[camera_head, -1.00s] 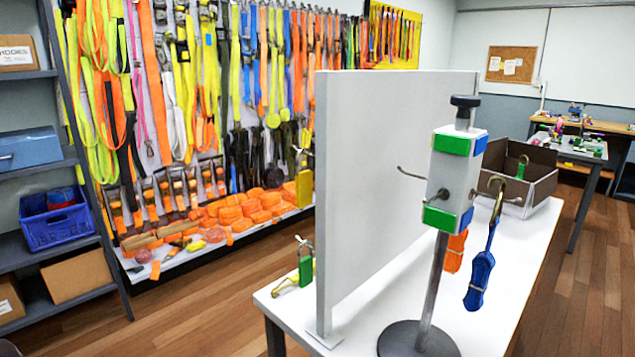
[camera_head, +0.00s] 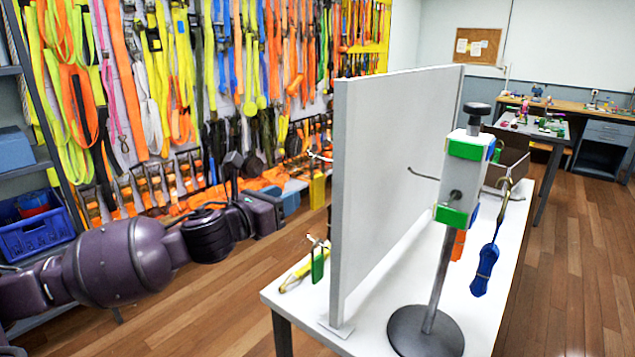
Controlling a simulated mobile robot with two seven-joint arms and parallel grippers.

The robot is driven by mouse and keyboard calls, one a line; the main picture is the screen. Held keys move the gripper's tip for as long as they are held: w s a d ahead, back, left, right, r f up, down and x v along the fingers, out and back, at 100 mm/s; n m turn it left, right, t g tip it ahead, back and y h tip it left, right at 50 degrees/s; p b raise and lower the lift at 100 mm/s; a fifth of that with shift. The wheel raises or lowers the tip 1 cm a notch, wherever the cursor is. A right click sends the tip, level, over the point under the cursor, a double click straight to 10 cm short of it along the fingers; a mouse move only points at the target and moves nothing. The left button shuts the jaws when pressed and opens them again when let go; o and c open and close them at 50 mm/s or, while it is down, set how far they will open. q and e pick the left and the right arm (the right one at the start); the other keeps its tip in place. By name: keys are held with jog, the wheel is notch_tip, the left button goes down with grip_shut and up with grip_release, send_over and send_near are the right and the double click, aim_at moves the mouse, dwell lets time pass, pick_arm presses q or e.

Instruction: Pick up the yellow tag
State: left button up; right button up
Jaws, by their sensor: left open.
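A yellow tag (camera_head: 318,191) hangs from a hook at the left side of the grey upright panel, partly hidden by the panel's edge. My left gripper (camera_head: 298,193) reaches in from the left, with its fingers pointing right and their tips just left of the tag. It is open and empty, and I cannot tell whether it touches the tag. My right gripper is out of view.
The grey panel (camera_head: 395,175) stands on a white table (camera_head: 375,325). A green tag (camera_head: 318,265) hangs below the yellow one. Right of the panel, a post (camera_head: 435,280) carries a blue tag (camera_head: 485,270) and an orange tag (camera_head: 458,245). A box (camera_head: 510,160) sits behind.

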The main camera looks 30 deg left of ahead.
aim_at(311, 181)
pick_arm(q)
jog(key=shift+m, duration=0.3)
jog(key=shift+w+d+r+p, duration=0.15)
jog(key=shift+w+d+p, duration=0.05)
jog(key=shift+w, duration=1.4)
jog(key=shift+w+d+r+p, duration=0.15)
jog(key=shift+w+p, duration=0.1)
jog(key=shift+w, duration=1.35)
jog(key=shift+w+d+r+p, duration=0.1)
jog(key=shift+w+d+p, duration=0.1)
jog(key=shift+w, duration=1.4)
jog(key=shift+w+f, duration=0.1)
jog(key=shift+w, duration=0.55)
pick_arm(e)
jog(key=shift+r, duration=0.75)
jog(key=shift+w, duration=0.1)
pick_arm(q)
grip_shut()
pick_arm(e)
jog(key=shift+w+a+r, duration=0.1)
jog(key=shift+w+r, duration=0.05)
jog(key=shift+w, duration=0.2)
